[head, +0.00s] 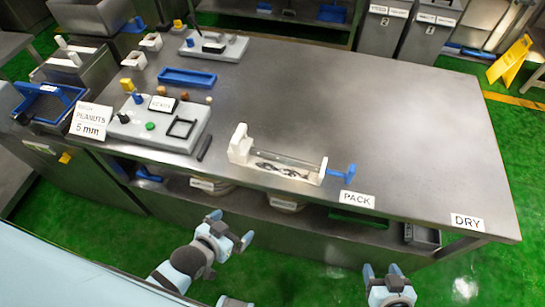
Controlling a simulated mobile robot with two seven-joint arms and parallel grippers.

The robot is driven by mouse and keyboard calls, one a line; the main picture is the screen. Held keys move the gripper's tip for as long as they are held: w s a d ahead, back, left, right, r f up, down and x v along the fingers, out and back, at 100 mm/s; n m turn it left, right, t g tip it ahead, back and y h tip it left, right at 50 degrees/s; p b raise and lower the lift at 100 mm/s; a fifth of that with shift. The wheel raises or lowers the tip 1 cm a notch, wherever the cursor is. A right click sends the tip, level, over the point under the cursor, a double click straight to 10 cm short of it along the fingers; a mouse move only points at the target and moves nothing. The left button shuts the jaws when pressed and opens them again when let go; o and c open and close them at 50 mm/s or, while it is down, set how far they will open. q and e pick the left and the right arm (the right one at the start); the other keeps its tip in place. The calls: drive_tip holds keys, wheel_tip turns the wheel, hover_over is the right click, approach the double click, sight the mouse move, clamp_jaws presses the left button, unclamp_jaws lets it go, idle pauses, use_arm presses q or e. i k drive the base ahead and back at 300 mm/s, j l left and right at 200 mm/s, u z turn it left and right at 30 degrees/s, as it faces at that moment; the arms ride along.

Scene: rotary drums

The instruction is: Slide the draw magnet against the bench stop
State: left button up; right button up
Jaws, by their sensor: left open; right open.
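I cannot tell for sure which item is the draw magnet or which is the bench stop. A short dark bar (204,147) lies on the bench top (370,110), beside the right edge of a grey board (165,140). A white cradle (240,145) with a clear drum and a blue crank (341,173) stands right of the bar, near the front edge. My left gripper (231,227) is open and empty, in front of the bench and below its top. My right gripper (382,269) is open and empty, further right, also off the bench.
A blue tray (187,78) and another board (213,47) lie behind. A lower shelf holds containers.

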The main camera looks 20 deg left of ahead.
sight(242, 151)
drive_tip(key=l+u, duration=0.15)
drive_tip(key=l, duration=0.45)
drive_tip(key=l+u, duration=0.15)
drive_tip(key=l, duration=0.5)
drive_tip(key=l+u, duration=0.15)
drive_tip(key=l, duration=0.5)
drive_tip(key=l+u, duration=0.15)
drive_tip(key=l, duration=0.45)
drive_tip(key=k+l+u, duration=0.1)
drive_tip(key=l, duration=0.5)
drive_tip(key=k+l+u, duration=0.15)
drive_tip(key=l, duration=0.45)
